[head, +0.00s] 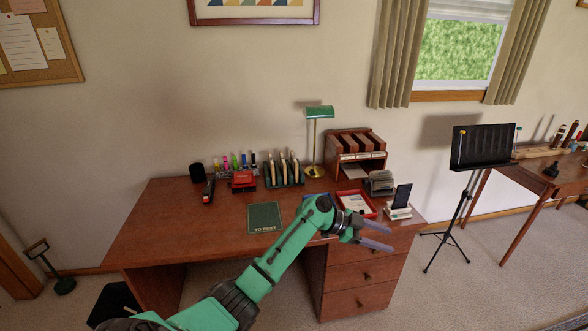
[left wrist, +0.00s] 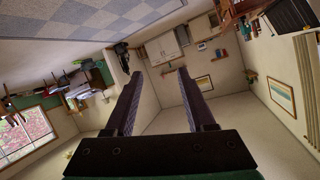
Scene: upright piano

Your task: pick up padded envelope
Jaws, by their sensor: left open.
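I cannot make out a padded envelope for certain. A flat pale item (head: 355,202) lies in a red tray (head: 374,210) at the right of the desk; I cannot tell if it is the envelope. My left arm crosses in front of the desk and hides part of its top. My left gripper (head: 388,238) is open and empty, in front of the desk's right side, pointing right. In the left wrist view its two fingers (left wrist: 160,72) stand apart with only the tilted room between them.
The brown desk (head: 170,215) bears a dark green "TO POST" mat (head: 265,217), a letter rack (head: 284,171), a green lamp (head: 319,112), a wooden organizer (head: 356,143) and a phone on a stand (head: 401,198). A music stand (head: 483,147) is at right. The desk's left part is clear.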

